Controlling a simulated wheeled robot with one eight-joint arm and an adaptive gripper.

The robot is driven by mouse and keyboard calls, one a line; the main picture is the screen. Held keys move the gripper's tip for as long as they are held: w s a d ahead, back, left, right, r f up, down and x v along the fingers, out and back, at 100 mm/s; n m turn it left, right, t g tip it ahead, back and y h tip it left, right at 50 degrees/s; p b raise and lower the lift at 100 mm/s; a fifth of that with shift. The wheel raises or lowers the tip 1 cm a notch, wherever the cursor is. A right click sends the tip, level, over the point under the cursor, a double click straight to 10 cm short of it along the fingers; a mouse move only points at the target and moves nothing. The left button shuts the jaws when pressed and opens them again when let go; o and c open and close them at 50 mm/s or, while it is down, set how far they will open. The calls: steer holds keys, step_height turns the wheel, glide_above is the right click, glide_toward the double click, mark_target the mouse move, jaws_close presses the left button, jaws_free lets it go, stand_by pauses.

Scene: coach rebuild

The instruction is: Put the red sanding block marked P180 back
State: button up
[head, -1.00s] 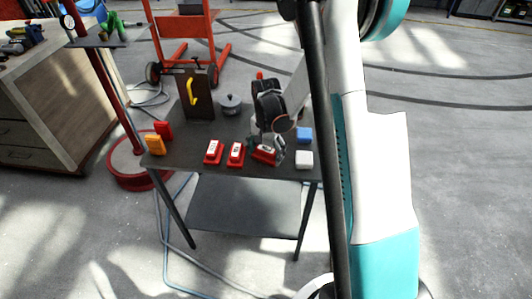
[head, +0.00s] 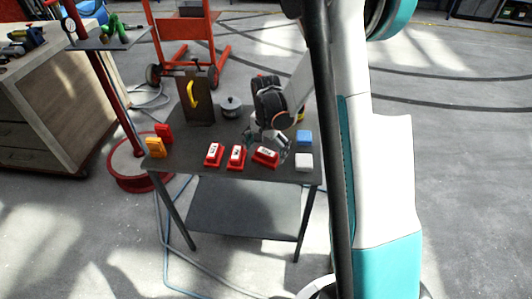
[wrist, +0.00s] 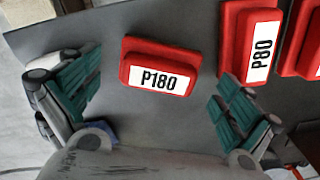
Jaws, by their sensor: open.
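The red sanding block marked P180 (wrist: 158,78) lies label up on the dark table in the wrist view. In the head view it is the rightmost of the three red blocks (head: 266,157), lying at an angle near the front edge. My gripper (wrist: 157,70) is open, one teal-padded finger on each side of the block in the picture. No contact shows, and nothing is between the fingers in the head view (head: 266,141), where the fingers are just behind the block. The P80 block (wrist: 258,42) lies beside it, with another red block (wrist: 308,40) beyond.
A brown upright panel with a yellow handle (head: 194,95) and a grey lidded pot (head: 231,106) stand at the back. Orange (head: 154,147) and red (head: 164,131) pieces stand at the left.

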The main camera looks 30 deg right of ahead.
mark_target(266, 153)
step_height(266, 153, up, 10)
steer(key=p, duration=0.3)
steer(key=s+a+r+n+t, duration=0.2)
steer(key=s+a+r+n, duration=0.1)
steer(key=s+r, duration=0.3)
steer(key=s+a+r+n+t, duration=0.1)
steer(key=s+a+r+n, duration=0.2)
steer(key=r, duration=0.4)
steer(key=s+a+r+n+t, duration=0.1)
steer(key=s+a+n+t, duration=0.1)
steer(key=s, duration=0.4)
steer(key=s+a+r+n+t, duration=0.2)
steer(key=s+a+n, duration=0.1)
steer(key=s, duration=0.3)
steer(key=shift+a+r, duration=0.2)
steer(key=shift+a, duration=0.1)
